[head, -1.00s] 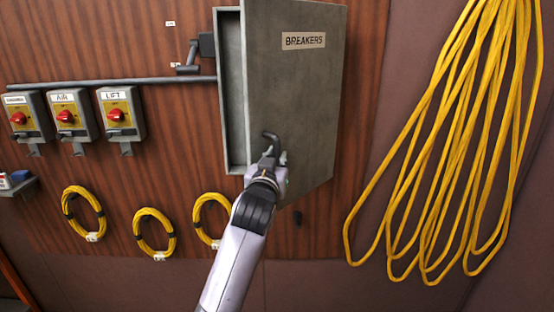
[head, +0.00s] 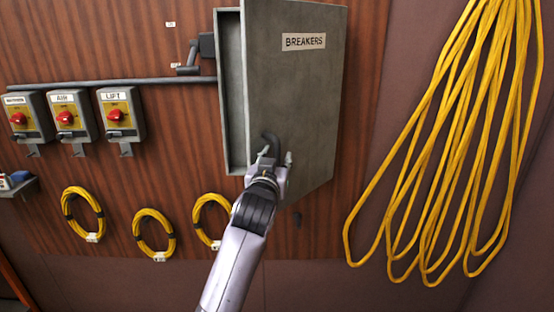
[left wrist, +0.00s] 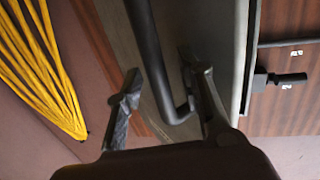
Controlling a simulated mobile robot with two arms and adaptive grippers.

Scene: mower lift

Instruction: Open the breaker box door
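The grey breaker box door (head: 300,90) labelled BREAKERS stands ajar in the head view. A strip of the box (head: 233,100) shows at its left edge. My left gripper (head: 276,158) is at the lower left of the door, at its dark handle (head: 268,141). In the left wrist view the fingers of my left gripper (left wrist: 160,72) are apart. The dark bar handle (left wrist: 148,45) runs down between them and bends toward the right finger. I cannot tell whether a finger touches it. My right gripper is not in view.
Three switch boxes with red knobs (head: 66,117) are on the wall at left, under a pipe (head: 150,82). Coiled yellow cables (head: 154,236) hang below. A large yellow cable bundle (head: 450,150) hangs right of the door.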

